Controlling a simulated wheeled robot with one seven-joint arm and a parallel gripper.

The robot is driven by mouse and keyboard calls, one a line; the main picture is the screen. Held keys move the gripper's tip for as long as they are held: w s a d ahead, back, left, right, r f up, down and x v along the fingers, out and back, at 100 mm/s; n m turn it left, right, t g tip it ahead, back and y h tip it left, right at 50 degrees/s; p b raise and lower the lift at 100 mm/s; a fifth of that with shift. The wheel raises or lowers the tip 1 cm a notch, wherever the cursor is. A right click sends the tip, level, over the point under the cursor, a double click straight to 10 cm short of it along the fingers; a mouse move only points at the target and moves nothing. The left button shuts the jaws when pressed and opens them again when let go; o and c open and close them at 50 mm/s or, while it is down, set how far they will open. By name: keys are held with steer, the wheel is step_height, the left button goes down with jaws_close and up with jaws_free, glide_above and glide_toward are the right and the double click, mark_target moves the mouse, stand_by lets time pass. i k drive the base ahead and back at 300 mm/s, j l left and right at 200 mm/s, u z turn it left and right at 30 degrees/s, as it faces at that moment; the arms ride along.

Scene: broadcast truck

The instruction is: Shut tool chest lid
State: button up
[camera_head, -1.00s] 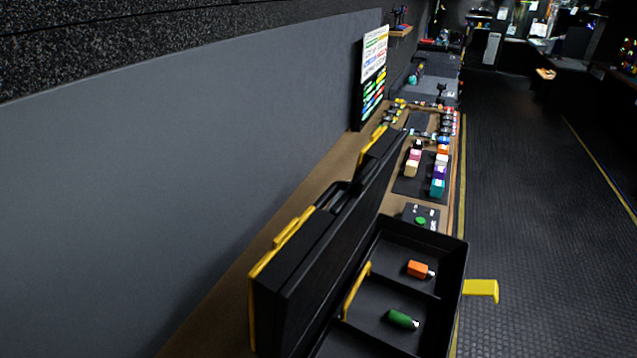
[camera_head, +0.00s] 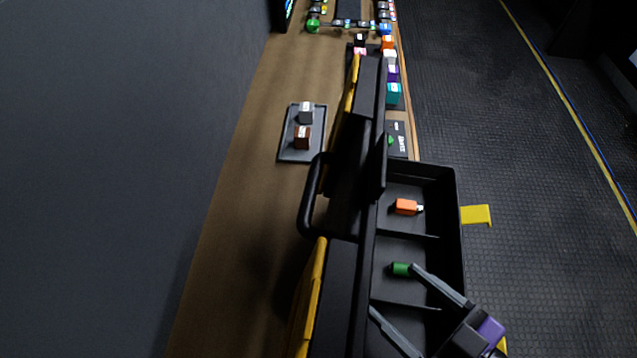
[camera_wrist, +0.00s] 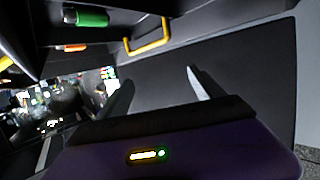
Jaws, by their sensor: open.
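The black tool chest (camera_head: 455,215) stands open on the wooden counter, its compartments facing up. Its lid (camera_head: 345,250) is raised, standing roughly upright on the chest's left side, with yellow trim and a black handle (camera_head: 307,205). In the wrist view the lid's dark inner face (camera_wrist: 230,65) fills the right side, with a yellow bracket (camera_wrist: 150,38). An orange item (camera_head: 405,207) and a green item (camera_head: 401,269) lie in separate compartments. My gripper (camera_head: 392,288) is open and empty over the near part of the chest; its fingers (camera_wrist: 158,88) point toward the lid. Contact cannot be told.
A small dark tray (camera_head: 283,150) with two little blocks sits on the counter (camera_head: 240,180) behind the lid. Several coloured items line the counter's far end. A yellow latch (camera_head: 476,214) sticks out over the aisle. The dark floor (camera_head: 540,200) at right is clear.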

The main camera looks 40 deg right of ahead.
mark_target(356, 184)
steer(key=k, duration=0.8)
steer(key=k+l+z, duration=0.25)
steer(key=k+l, duration=0.15)
